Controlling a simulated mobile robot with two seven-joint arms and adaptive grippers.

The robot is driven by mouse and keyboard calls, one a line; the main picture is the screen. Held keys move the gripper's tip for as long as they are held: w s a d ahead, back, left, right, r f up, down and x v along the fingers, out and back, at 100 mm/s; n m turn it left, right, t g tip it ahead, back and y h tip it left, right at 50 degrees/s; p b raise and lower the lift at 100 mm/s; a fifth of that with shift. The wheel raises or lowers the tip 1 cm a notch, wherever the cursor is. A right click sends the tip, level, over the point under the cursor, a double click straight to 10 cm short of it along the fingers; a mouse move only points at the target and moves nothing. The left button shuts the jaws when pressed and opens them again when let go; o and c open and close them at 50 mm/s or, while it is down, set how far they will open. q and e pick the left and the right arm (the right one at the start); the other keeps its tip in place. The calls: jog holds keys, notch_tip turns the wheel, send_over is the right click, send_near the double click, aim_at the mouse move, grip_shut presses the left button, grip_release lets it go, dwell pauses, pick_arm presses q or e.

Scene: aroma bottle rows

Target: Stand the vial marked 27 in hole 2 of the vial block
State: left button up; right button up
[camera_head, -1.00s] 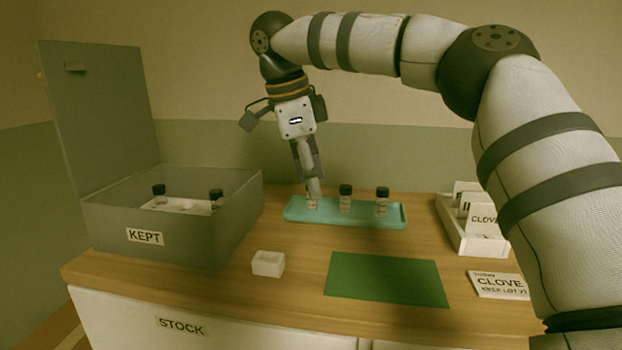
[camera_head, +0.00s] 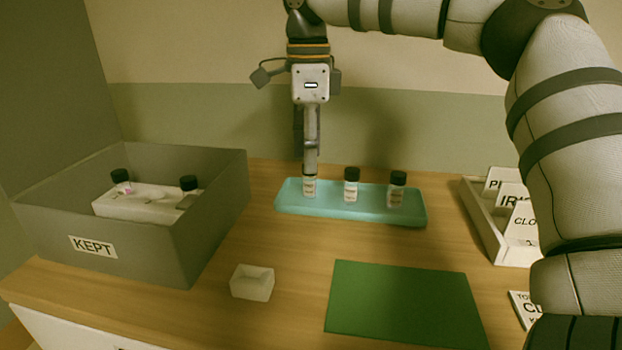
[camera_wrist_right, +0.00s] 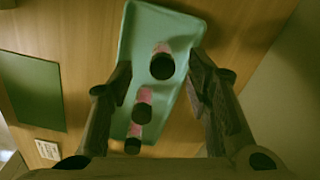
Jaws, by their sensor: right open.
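Three vials with black caps and pale labels stand in a teal tray (camera_head: 415,216): a left vial (camera_head: 310,188), a middle vial (camera_head: 351,184) and a right vial (camera_head: 397,190). The label numbers are too small to read. My right gripper (camera_head: 310,170) points down at the left vial, hiding its cap. In the right wrist view its open fingers (camera_wrist_right: 160,64) stand either side of the nearest vial (camera_wrist_right: 162,63), apparently not gripping it. The white vial block (camera_head: 110,207) sits inside the grey KEPT box (camera_head: 150,250), with a capped vial at each end. My left gripper is out of view.

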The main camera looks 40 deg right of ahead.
aim_at(310, 181)
jog(key=f, duration=0.4)
jog(key=shift+d, duration=0.2)
jog(key=shift+r, duration=0.1)
jog(key=c, duration=1)
jog(key=shift+o, duration=0.2)
